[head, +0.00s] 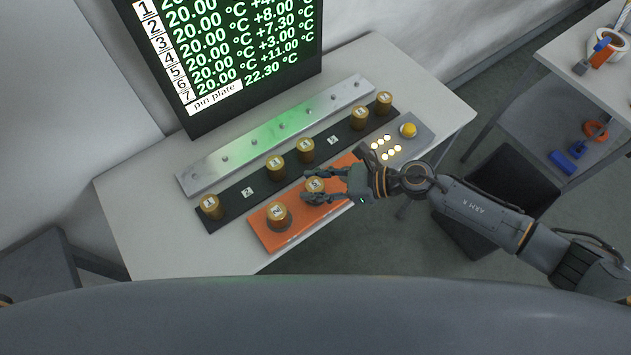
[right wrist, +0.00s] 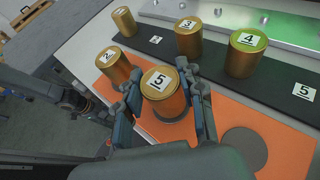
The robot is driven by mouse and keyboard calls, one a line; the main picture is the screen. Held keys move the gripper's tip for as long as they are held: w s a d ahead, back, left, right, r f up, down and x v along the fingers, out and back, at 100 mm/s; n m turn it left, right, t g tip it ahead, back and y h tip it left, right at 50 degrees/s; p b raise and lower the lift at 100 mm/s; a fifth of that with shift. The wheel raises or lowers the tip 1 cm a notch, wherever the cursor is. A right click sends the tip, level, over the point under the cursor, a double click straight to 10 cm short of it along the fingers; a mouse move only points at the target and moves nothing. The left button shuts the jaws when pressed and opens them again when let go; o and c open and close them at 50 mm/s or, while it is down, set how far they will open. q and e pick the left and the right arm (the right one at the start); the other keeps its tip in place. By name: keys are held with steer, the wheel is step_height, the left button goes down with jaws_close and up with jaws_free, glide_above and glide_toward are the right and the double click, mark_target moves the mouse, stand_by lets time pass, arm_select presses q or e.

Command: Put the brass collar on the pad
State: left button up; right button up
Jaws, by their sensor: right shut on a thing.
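Several brass collars carry numbers. Collar 5 (head: 315,186) is between the fingers of my right gripper (head: 306,184), which is shut on it; it also shows in the right wrist view (right wrist: 160,84). It is upright over the middle grey disc of the orange pad (head: 262,236); I cannot tell whether it touches. Collar 2 (head: 278,215) stands upright on the pad to its left. In the right wrist view, a bare grey disc (right wrist: 245,150) shows on the pad to the right. My left gripper is not in view.
A black strip (head: 232,200) behind the pad holds collars 1 (head: 210,206), 3, 4, 6 and 7; its spots 2 and 5 are empty. Behind it is a silver pin plate (head: 208,174). A yellow button (head: 408,130) and lit lamps (head: 387,147) are at the right. A screen (head: 225,55) stands behind.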

steer(key=shift+f, duration=0.1)
steer(key=shift+f, duration=0.1)
steer(key=o, duration=0.8)
steer(key=shift+f, duration=0.1)
steer(key=o, duration=0.5)
steer(key=shift+c, duration=0.2)
steer(key=shift+r, duration=0.35)
steer(key=b+v, duration=0.4)
steer(key=v, duration=0.8)
